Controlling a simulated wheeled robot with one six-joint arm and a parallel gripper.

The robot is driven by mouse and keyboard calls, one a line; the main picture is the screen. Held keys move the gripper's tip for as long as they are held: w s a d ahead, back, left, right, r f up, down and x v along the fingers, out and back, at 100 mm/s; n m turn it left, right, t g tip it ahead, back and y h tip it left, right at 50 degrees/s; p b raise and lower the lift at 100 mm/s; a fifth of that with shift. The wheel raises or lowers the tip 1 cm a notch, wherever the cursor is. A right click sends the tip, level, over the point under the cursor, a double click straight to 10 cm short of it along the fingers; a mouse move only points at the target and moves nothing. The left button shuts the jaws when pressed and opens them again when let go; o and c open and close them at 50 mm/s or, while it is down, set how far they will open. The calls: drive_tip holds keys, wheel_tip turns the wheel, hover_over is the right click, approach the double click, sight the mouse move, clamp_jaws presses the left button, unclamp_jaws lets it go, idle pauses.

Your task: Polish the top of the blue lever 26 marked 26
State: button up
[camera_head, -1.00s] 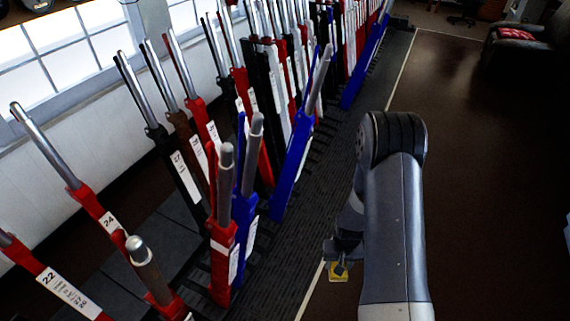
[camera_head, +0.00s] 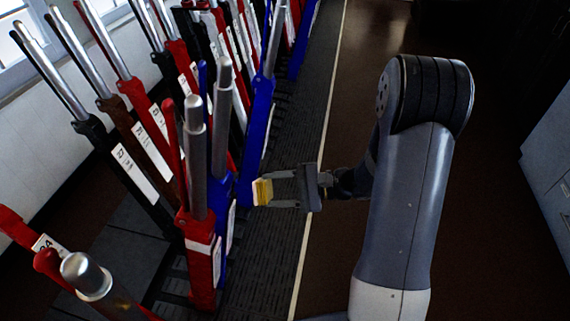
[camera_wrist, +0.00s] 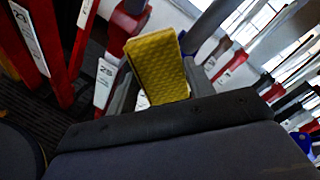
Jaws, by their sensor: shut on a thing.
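My gripper (camera_head: 281,192) is shut on a yellow sponge or cloth (camera_head: 262,191), which also shows in the wrist view (camera_wrist: 158,66). A blue lever (camera_head: 229,199) with a steel handle (camera_head: 222,120) stands just left of the sponge, right behind a red lever; its number is not readable, but it seems to be lever 26. The bare top of its handle (camera_head: 224,65) is well above the sponge in the picture. I cannot tell whether the sponge touches a lever. In the wrist view a plate reading 25 (camera_wrist: 105,80) shows on a neighbouring lever.
The red lever (camera_head: 200,262) stands close in front of the blue one. Another blue lever (camera_head: 259,125) leans out beyond it. Several more levers stand in a row to the left and back. The dark floor (camera_head: 325,240) right of the pale line is clear.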

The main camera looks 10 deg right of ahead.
wheel_tip(320, 180, up, 12)
drive_tip(key=w+d+f+m+t+y+b, duration=0.1)
drive_tip(key=w+d+m+t+y+b, duration=0.1)
drive_tip(key=t+y+b, duration=0.15)
drive_tip(key=shift+t, duration=0.45)
drive_tip(key=shift+p+x, duration=0.85)
drive_tip(key=shift+x, duration=1.95)
drive_tip(key=shift+x, duration=0.9)
drive_tip(key=shift+s+r, duration=0.1)
drive_tip(key=shift+r, duration=0.15)
wheel_tip(320, 180, up, 11)
drive_tip(key=d+p, duration=0.2)
drive_tip(key=p, duration=0.4)
drive_tip(key=shift+s+f, duration=0.2)
drive_tip(key=shift+s, duration=0.2)
drive_tip(key=shift+f, duration=0.15)
wheel_tip(320, 180, down, 11)
drive_tip(key=a+b, duration=0.2)
drive_tip(key=b, duration=0.7)
drive_tip(key=shift+w+b, duration=0.35)
drive_tip(key=shift+w, duration=0.05)
